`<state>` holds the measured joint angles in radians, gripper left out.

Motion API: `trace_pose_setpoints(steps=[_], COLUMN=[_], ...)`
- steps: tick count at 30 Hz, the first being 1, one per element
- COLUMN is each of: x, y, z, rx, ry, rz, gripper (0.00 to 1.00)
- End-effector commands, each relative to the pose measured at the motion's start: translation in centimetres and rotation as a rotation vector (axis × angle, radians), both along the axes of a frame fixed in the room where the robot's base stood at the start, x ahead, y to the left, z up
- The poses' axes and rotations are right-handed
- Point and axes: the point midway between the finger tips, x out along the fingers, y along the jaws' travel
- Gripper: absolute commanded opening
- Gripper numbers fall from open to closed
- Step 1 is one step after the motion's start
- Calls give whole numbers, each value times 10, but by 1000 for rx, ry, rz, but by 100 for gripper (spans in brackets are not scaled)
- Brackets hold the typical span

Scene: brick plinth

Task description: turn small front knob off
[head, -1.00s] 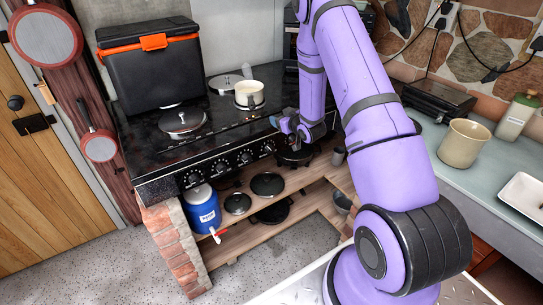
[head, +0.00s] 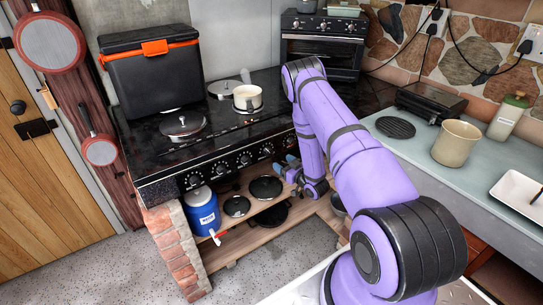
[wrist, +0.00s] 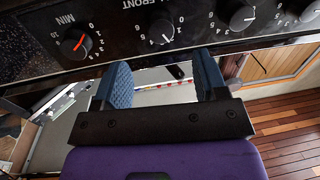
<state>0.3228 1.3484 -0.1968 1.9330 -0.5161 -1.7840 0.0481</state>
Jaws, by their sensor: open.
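The stove's black front panel (wrist: 120,30) crosses the top of the wrist view. A black knob (wrist: 162,31) under the partly cut-off word "FRONT" has a white pointer and a numbered scale; I cannot read the full label. My gripper (wrist: 162,75) is open and empty, its two blue fingers spread just below that knob and apart from it. In the head view my gripper (head: 290,168) is low in front of the panel's right end, partly hidden by my arm. The row of knobs also shows there, with one knob (head: 244,159) near the middle.
A timer knob (wrist: 75,43) with a red pointer is left of the fingers, and another knob (wrist: 240,15) is to the right. A white pot (head: 248,98) stands on the stove. Pans (head: 265,187) and a blue jug (head: 202,210) sit on the shelf below.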

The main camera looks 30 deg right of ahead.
Motion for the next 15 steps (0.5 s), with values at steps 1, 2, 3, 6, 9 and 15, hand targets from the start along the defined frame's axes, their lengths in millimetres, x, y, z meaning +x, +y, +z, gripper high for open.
trace_pose_setpoints(steps=[1, 2, 3, 6, 9, 15], x=[10, 15, 23, 40, 55, 73], y=[2, 3, 4, 6, 8, 11], z=[0, 0, 0, 0, 1, 0], rx=[-2, -2, -1, -2, -1, -1], ry=[-3, -3, -2, -2, -1, 0], rz=[2, 3, 3, 2, 1, 1], gripper=[66, 66, 66, 66, 66, 66])
